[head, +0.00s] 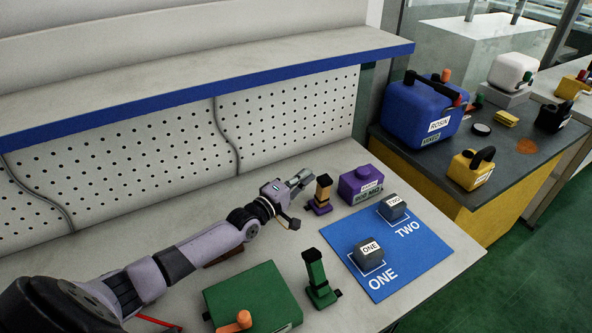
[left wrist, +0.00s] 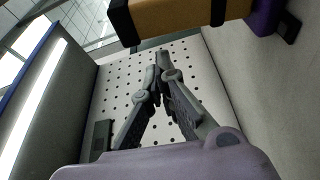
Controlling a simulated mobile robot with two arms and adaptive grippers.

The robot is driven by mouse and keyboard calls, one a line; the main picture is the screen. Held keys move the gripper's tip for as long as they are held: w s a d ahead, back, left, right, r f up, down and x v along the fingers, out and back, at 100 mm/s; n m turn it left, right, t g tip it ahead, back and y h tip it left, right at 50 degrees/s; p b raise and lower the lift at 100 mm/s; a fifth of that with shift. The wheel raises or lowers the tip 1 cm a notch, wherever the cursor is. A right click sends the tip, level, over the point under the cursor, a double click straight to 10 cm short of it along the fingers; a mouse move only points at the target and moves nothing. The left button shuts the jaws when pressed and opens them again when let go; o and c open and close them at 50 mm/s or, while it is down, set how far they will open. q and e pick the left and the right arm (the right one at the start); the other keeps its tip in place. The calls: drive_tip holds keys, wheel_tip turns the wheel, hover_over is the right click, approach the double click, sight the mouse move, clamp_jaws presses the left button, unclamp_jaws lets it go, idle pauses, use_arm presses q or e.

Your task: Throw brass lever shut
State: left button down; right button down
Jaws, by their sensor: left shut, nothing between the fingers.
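The brass lever (head: 323,191) stands upright on a small purple base, with a black cap on top, on the grey bench. In the left wrist view the brass lever (left wrist: 190,15) crosses the top of the picture, black end to the left and purple base (left wrist: 266,16) to the right. My left gripper (head: 304,176) is shut with nothing in it, just left of and behind the lever in the head view. In the left wrist view its fingertips (left wrist: 165,60) meet just below the lever, and I see no clear contact. My right gripper is not in view.
A purple box (head: 360,186) stands right of the lever. A green lever (head: 316,272) and green box (head: 255,295) with an orange handle are in front. A blue mat (head: 415,255) holds two grey blocks marked ONE and TWO. A perforated back panel (head: 285,108) bounds the bench.

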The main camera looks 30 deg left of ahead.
sight(320, 183)
use_arm(q)
drive_tip(key=shift+s+d, duration=0.45)
drive_tip(key=shift+d, duration=0.2)
drive_tip(key=d+m, duration=0.1)
drive_tip(key=s+d+m, duration=0.1)
drive_tip(key=shift+s+d+r+m+t, duration=0.2)
drive_tip(key=shift+s+d+m+t, duration=0.1)
drive_tip(key=shift+m+t, duration=0.1)
drive_tip(key=shift+s+d+f, duration=0.1)
drive_tip(key=shift+s+d, duration=0.2)
drive_tip(key=shift+d, duration=0.2)
